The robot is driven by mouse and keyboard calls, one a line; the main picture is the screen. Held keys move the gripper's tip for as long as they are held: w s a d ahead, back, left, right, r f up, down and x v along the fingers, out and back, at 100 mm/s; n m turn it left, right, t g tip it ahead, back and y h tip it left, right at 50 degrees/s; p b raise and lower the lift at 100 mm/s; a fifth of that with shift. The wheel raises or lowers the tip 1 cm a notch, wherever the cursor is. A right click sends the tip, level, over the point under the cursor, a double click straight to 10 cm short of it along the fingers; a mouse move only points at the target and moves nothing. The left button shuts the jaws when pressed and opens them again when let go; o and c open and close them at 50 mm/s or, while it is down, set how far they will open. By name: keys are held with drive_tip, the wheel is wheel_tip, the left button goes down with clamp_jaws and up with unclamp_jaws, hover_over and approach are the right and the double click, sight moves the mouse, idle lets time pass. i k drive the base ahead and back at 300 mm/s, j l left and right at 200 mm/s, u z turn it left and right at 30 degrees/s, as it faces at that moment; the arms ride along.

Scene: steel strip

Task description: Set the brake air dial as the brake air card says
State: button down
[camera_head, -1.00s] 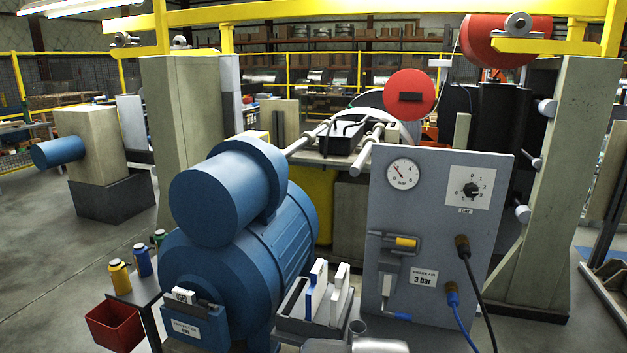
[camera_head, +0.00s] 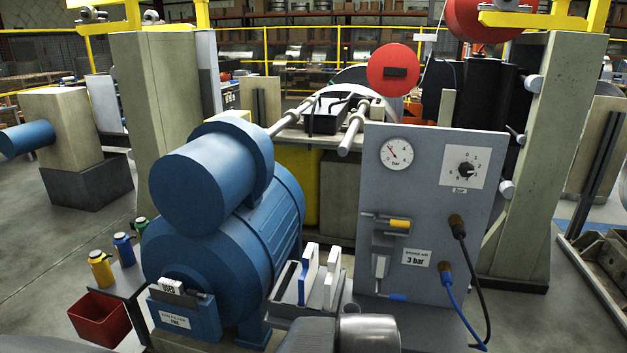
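The brake air dial (camera_head: 466,169) is a black knob on a white square plate at the upper right of a grey panel (camera_head: 377,221). Numbers ring the plate, and a "bar" label sits below it; the knob's exact setting is too small to read. The brake air card (camera_head: 416,258), low on the panel, reads "3 bar". A round gauge (camera_head: 396,153) marked bar, with a red needle pointing up and left, is at the panel's upper left. A grey rounded part, probably my arm, shows at the bottom edge. My gripper's fingers are not in view.
A yellow-handled valve (camera_head: 399,223) and a blue-handled one (camera_head: 397,297) project from the panel. Black and blue hoses (camera_head: 449,289) hang at its right. A big blue motor (camera_head: 222,240) and a grey rack (camera_head: 290,303) with upright plates stand left of it.

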sight(465, 170)
drive_tip(key=z, duration=1.15)
